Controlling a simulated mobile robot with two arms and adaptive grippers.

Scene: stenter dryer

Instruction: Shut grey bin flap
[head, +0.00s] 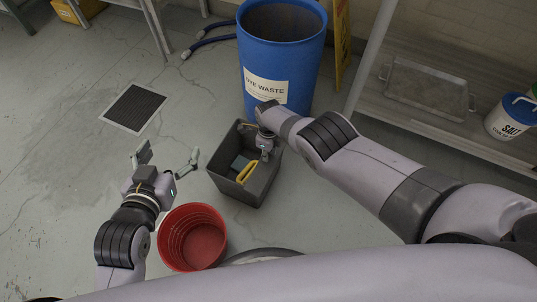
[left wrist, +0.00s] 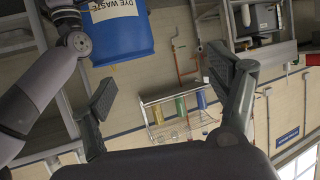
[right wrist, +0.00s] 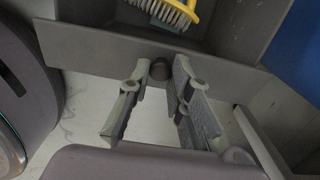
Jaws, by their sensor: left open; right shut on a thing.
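The grey bin (head: 238,188) stands on the floor near the middle of the head view, open at the top. A brush with a yellow handle (head: 247,173) lies inside it; its bristles show in the right wrist view (right wrist: 165,12). My right gripper (head: 265,153) is at the bin's far right side. In the right wrist view its fingers close around a small dark knob (right wrist: 159,69) on a grey panel (right wrist: 105,48) of the bin. I cannot tell for sure whether this panel is the flap. My left gripper (head: 168,160) is open and empty, left of the bin.
A blue dye waste drum (head: 281,50) stands just behind the bin. A red bucket (head: 193,238) is in front, near my left arm. A floor drain (head: 134,108) lies to the left. A low shelf with a metal tray (head: 427,88) is at the right.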

